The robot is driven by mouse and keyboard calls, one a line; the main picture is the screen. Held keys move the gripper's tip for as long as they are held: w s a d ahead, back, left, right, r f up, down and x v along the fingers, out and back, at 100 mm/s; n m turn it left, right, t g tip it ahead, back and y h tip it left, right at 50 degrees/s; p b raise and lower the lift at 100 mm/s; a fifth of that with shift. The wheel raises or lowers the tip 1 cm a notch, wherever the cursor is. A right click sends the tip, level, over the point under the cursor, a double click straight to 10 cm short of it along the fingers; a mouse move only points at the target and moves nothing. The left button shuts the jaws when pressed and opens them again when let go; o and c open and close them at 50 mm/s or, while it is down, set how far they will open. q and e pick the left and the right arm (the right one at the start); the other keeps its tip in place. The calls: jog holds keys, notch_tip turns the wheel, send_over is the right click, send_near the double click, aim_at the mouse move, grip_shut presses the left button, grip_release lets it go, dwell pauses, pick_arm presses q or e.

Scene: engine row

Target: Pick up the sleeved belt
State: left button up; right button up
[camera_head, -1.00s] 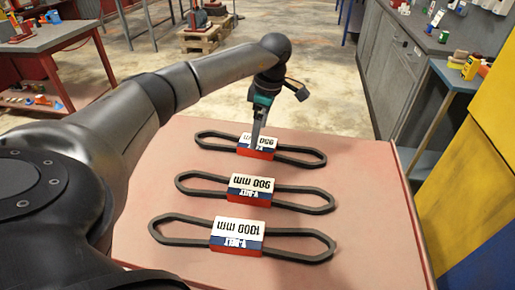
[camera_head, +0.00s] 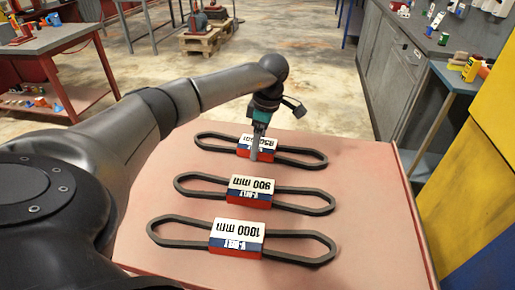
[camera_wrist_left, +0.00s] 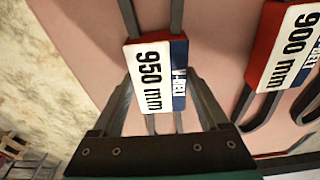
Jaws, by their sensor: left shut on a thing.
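Three black belts, each with a red, white and blue card sleeve, lie in a row on a pinkish table. The farthest belt (camera_head: 295,150) has a sleeve reading 950 mm in the left wrist view (camera_wrist_left: 151,80). My left gripper (camera_head: 254,156) points down at this sleeve and is shut on it, one finger on each side. The fingers hide part of its label in the head view. The belt looks to be still at table level. The middle belt's sleeve (camera_head: 250,186) reads 900 mm, and the nearest belt's sleeve (camera_head: 237,235) reads 1000 mm. My right gripper is not in view.
The table top (camera_head: 370,225) is clear right of the belts. The 900 mm sleeve (camera_wrist_left: 285,45) lies close beside the gripper in the wrist view. A grey cabinet (camera_head: 395,75) and a yellow panel (camera_head: 490,130) stand to the right.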

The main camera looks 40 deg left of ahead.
pick_arm(q)
jog(key=c, duration=0.6)
jog(key=shift+o, duration=0.2)
jog(key=shift+r, duration=0.1)
